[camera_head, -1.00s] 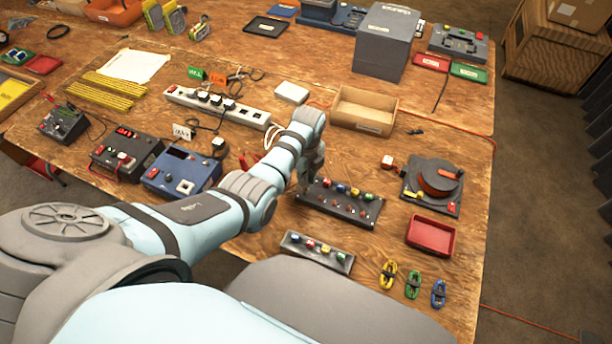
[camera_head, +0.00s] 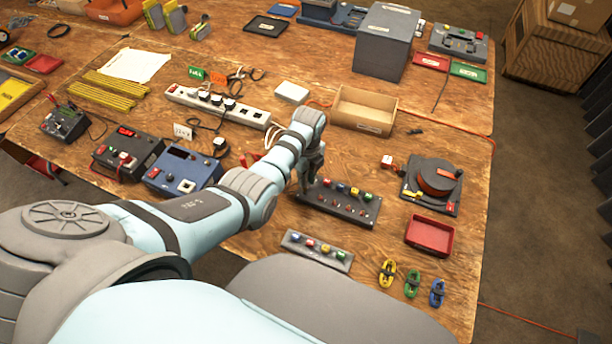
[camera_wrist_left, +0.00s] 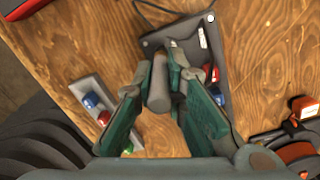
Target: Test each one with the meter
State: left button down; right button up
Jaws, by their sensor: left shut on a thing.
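My left gripper (camera_head: 311,184) is at the left end of a black panel (camera_head: 365,218) bearing several coloured pieces. In the left wrist view its fingers (camera_wrist_left: 160,82) are shut on a grey, rounded thing (camera_wrist_left: 159,96), with the panel (camera_wrist_left: 188,36) just behind. I cannot tell whether that thing touches the panel. A narrow grey strip (camera_head: 291,245) with several coloured pieces lies nearer to me. A black box with a red display (camera_head: 126,152) and a blue box with a dark display (camera_head: 182,172) stand at the left; I cannot tell which is the meter. My right gripper is out of view.
A power strip (camera_head: 250,117) with plugs and cables lies behind my arm. A wooden tray (camera_head: 363,123) stands beyond the panel. A red tray (camera_head: 431,236), a round reel-like device (camera_head: 436,177) and several coloured clips (camera_head: 412,286) are at the right. Bare wood surrounds the panel.

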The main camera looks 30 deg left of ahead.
pick_arm(q)
jog(key=shift+f+b, duration=0.45)
jog(key=shift+f, duration=0.2)
dwell(0.8)
jog(key=shift+f, duration=0.25)
dwell(0.5)
jog(key=c, duration=1.2)
grip_release()
jog(key=shift+r, duration=0.1)
